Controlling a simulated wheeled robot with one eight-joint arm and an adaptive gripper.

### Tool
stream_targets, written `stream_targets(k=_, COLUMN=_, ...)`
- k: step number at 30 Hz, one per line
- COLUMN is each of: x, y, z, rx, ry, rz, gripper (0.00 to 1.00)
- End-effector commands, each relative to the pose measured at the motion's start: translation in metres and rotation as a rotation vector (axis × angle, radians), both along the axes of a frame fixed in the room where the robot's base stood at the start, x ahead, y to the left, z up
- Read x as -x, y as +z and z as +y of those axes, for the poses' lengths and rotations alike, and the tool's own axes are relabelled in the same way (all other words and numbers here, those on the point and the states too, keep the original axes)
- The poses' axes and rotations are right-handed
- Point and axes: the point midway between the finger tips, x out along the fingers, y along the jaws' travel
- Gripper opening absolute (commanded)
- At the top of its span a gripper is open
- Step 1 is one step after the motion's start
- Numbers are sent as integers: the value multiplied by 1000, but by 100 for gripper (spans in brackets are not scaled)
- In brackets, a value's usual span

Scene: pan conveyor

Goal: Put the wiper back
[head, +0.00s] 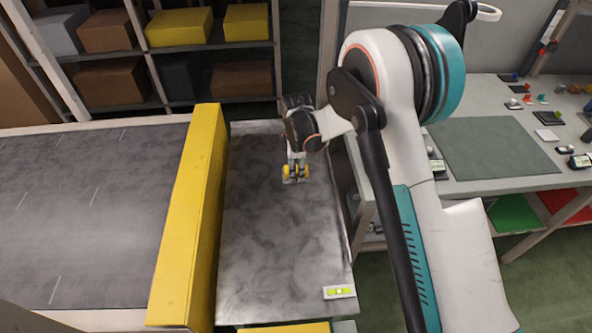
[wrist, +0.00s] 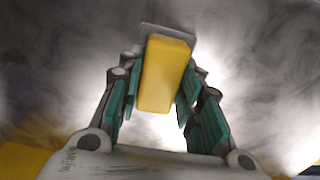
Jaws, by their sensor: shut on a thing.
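The wiper is a yellow block with a grey plate at its far end; it shows in the wrist view (wrist: 165,75). My gripper (wrist: 158,92) is shut on the yellow block, with a teal-padded finger on each side. In the head view my gripper (head: 295,166) is over the far half of the smudged metal pan (head: 270,250). The wiper (head: 296,180) shows there only as a small yellow and grey piece below the fingers. I cannot tell whether it touches the pan.
A yellow barrier (head: 190,215) runs along the pan's left side, with a dark conveyor (head: 80,220) beyond it. A small level-like piece (head: 339,291) lies at the pan's near right corner. A workbench (head: 470,105) with small items stands right. Shelves with boxes (head: 180,27) stand behind.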

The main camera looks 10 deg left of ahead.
Motion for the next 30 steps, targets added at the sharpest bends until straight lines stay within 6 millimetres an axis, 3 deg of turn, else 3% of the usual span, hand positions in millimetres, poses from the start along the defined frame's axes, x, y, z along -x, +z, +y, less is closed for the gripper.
stream_targets(k=8, x=0, y=-2, z=0, rx=0, ry=0, rz=0, gripper=10)
stream_targets(k=9, x=0, y=-2, z=0, rx=0, ry=0, rz=0, gripper=35)
stream_targets(k=12, x=0, y=-2, z=0, rx=0, ry=0, rz=0, gripper=53)
stream_targets(k=23, x=0, y=1, z=0, rx=0, ry=0, rz=0, gripper=53)
stream_targets(k=26, x=0, y=9, z=0, rx=0, ry=0, rz=0, gripper=53)
stream_targets(k=30, x=0, y=34, z=0, rx=0, ry=0, rz=0, gripper=53)
